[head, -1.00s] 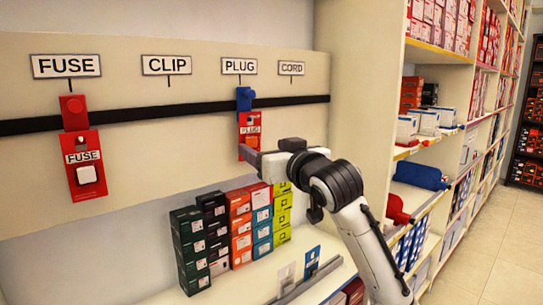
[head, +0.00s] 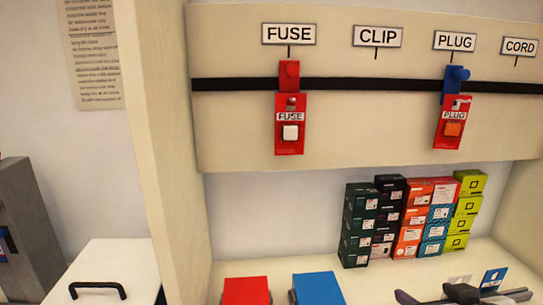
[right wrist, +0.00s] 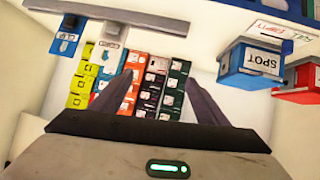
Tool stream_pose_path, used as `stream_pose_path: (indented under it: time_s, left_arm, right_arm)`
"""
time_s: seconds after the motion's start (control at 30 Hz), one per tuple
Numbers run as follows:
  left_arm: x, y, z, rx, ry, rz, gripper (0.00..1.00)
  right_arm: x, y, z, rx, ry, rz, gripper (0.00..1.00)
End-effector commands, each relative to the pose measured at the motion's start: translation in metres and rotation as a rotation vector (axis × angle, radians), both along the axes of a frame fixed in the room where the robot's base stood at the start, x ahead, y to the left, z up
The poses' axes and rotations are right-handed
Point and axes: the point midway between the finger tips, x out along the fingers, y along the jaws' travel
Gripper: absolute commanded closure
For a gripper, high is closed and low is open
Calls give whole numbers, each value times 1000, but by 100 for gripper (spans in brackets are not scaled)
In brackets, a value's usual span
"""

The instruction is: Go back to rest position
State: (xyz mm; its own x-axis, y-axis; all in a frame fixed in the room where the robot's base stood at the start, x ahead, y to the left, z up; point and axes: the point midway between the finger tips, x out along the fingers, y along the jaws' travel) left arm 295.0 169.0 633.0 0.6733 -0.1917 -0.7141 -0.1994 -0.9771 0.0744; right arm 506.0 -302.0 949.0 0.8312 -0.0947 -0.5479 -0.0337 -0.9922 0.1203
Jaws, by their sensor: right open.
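My right gripper (head: 463,292) shows only in part at the bottom right of the head view, low in front of the shelf. In the right wrist view its two dark fingers (right wrist: 165,90) are spread apart with nothing between them. Beyond them stand the stacked coloured boxes (right wrist: 150,85). On the wall board (head: 235,130), a red FUSE pack (head: 289,140) hangs below the FUSE sign and a red PLUG pack (head: 452,135) hangs below the PLUG sign. My left gripper is not in view.
The stacked boxes (head: 411,222) stand at the back of the shelf. A red bin (head: 247,291) and a blue bin (head: 318,288) sit at the front; the wrist view shows a blue SPOT bin (right wrist: 255,62). A white cabinet (head: 110,265) with a black handle stands left of the divider.

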Motion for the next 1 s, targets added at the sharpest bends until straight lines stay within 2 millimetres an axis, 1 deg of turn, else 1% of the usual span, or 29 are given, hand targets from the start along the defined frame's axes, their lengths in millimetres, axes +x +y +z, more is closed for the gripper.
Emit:
stream_pose_path:
  time_s: [0.03, 0.07, 0.1, 0.17, 0.2, 0.27, 0.3, 0.37, 0.4, 0.57, 0.6, 0.7, 0.87, 1.0]
  left_arm:
    - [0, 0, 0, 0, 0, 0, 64]
    - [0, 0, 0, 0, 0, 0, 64]
    - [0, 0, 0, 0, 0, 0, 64]
    - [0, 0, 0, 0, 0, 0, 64]
    - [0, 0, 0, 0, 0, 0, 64]
    - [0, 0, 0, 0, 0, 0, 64]
    - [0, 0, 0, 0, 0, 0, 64]
    - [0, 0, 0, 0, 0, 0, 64]
    - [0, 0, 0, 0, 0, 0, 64]
    - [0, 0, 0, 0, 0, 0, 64]
    - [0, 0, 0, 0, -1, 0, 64]
    - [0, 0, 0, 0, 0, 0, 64]
    - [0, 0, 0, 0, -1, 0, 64]
    - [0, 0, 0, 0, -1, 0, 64]
  right_arm:
    - [-25, 12, -36, 4, 88, 18, 32]
    - [-39, 18, -53, 4, 133, 27, 32]
    - [-58, 25, -74, 5, 193, 40, 32]
    - [-87, 36, -102, 7, 277, 58, 32]
    - [-106, 42, -117, 8, 329, 69, 32]
    - [-133, 50, -136, 13, 400, 84, 32]
    - [-151, 55, -148, 16, 444, 93, 32]
    - [-177, 62, -161, 20, 506, 106, 32]
    - [-193, 67, -169, 25, 546, 113, 32]
    - [-259, 83, -193, 44, 699, 142, 32]
    - [-248, 85, -202, 45, 667, 149, 32]
    - [-233, 92, -221, 59, 604, 166, 32]
    - [-217, 107, -255, 91, 497, 192, 32]
    - [-211, 119, -287, 125, 390, 212, 32]
